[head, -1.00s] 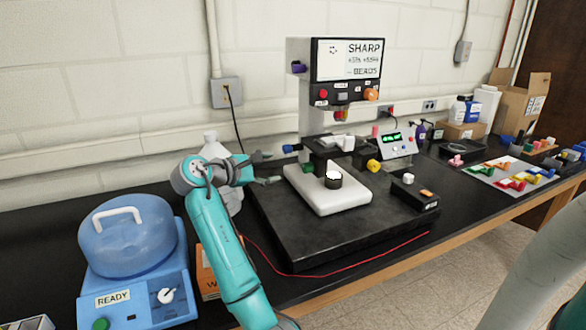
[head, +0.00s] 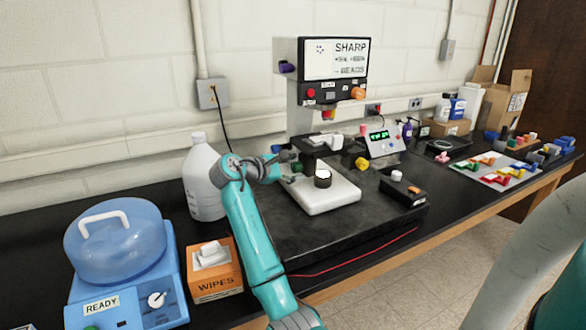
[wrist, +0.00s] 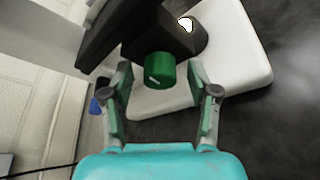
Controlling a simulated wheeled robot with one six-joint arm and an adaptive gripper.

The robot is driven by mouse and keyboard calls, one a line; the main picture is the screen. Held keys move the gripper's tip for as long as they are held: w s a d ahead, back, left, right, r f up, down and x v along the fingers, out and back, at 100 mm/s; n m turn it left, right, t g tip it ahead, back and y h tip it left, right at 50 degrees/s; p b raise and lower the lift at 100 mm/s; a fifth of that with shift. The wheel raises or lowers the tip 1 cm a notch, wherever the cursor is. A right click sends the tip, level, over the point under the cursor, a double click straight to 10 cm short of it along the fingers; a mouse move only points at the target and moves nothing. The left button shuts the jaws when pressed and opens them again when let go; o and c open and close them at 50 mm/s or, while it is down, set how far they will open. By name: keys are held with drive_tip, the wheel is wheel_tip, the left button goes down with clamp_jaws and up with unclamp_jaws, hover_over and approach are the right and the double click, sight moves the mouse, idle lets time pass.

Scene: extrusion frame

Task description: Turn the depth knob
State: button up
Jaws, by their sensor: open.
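A green knob (wrist: 160,68) with a pale mark sticks out from a dark block beside the white stage. It shows in the wrist view, between the fingertips of my gripper (wrist: 159,76). The fingers are open, with a gap on each side of the knob. In the head view my gripper (head: 289,168) is at the left side of the stage and largely hides this knob. The machine also has a yellow knob (head: 362,163), a purple knob (head: 287,67) and an orange knob (head: 358,92). No readable label shows which one is the depth knob.
A blue part (wrist: 94,105) lies left of my gripper in the wrist view. A white jug (head: 203,180), wipes box (head: 214,272) and blue-lidded device (head: 120,240) stand left of the arm.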

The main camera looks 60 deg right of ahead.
drive_tip(key=shift+d, duration=0.1)
clamp_jaws()
drive_tip(key=shift+s, duration=0.1)
idle(0.3)
drive_tip(key=shift+f+m+t+h, duration=0.1)
drive_tip(key=shift+m+t+h, duration=0.35)
drive_tip(key=shift+m, duration=0.6)
drive_tip(key=shift+f+m+t+h, duration=0.15)
drive_tip(key=shift+m+h, duration=0.5)
drive_tip(key=shift+m, duration=0.4)
unclamp_jaws()
drive_tip(key=shift+r, duration=0.1)
drive_tip(key=shift+a, duration=0.2)
